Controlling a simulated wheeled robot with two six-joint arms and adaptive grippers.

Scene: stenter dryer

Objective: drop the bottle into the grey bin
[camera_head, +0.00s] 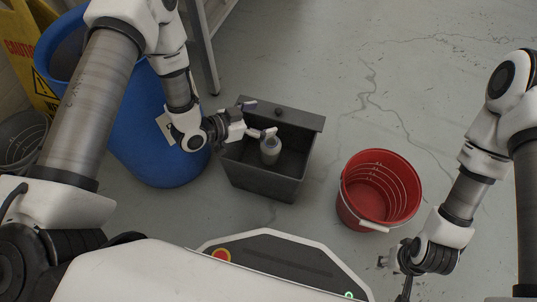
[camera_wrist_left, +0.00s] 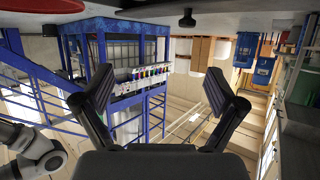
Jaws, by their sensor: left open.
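The grey bin (camera_head: 262,184) stands on the floor in the middle of the head view, an open dark box. A small pale grey bottle (camera_head: 270,153) shows inside its opening, roughly upright; I cannot tell whether it touches the bin's floor. My left gripper (camera_head: 262,118) is over the bin's left and back part, with its fingers spread. One fingertip overlaps the bottle's top in the picture. The left wrist view shows the two fingers (camera_wrist_left: 166,100) wide apart with nothing between them. My right gripper (camera_head: 394,272) is at the lower right, apart from the bin; its finger opening is unclear.
A red bucket (camera_head: 352,208) with a white handle stands right of the bin. A large blue barrel (camera_head: 140,145) stands to the left, close to my left arm. A yellow caution sign (camera_head: 20,45) is at the far left. The floor at upper right is clear.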

